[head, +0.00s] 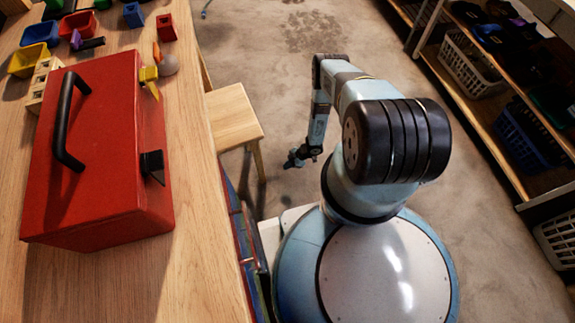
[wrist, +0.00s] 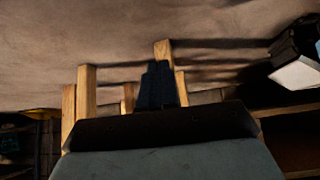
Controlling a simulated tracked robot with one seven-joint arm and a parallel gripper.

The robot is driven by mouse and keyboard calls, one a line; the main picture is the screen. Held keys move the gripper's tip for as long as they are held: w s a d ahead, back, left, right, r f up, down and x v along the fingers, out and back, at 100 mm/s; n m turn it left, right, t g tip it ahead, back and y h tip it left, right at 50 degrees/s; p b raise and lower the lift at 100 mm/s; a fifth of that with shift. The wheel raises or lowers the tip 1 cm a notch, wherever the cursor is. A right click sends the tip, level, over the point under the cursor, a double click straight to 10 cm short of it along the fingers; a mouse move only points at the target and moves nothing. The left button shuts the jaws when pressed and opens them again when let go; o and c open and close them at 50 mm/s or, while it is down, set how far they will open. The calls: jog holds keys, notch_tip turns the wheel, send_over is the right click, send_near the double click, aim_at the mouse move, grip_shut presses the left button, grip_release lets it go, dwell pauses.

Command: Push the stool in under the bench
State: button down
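The light wooden stool (head: 236,116) stands on the floor beside the bench (head: 180,262). Its left part is hidden beneath the bench top, and its right part sticks out past the edge. My gripper (head: 300,158) is low, just right of the stool's near leg, with a small gap visible in the head view. In the wrist view, which looks upside down, several stool legs (wrist: 86,92) rise behind my dark fingers (wrist: 157,85). The fingers look closed together with nothing between them. Whether they touch the stool cannot be told.
A red toolbox (head: 105,150) and small coloured bins (head: 40,33) are on the bench top. Shelves at the right hold a white basket (head: 470,65) and a blue basket (head: 525,135). The concrete floor (head: 265,50) between bench and shelves is mostly clear.

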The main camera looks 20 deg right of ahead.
jog(key=a, duration=1)
jog(key=shift+w, duration=0.2)
jog(key=shift+a, duration=0.15)
jog(key=shift+a, duration=3.5)
jog(key=d, duration=0.8)
jog(key=shift+d, duration=0.1)
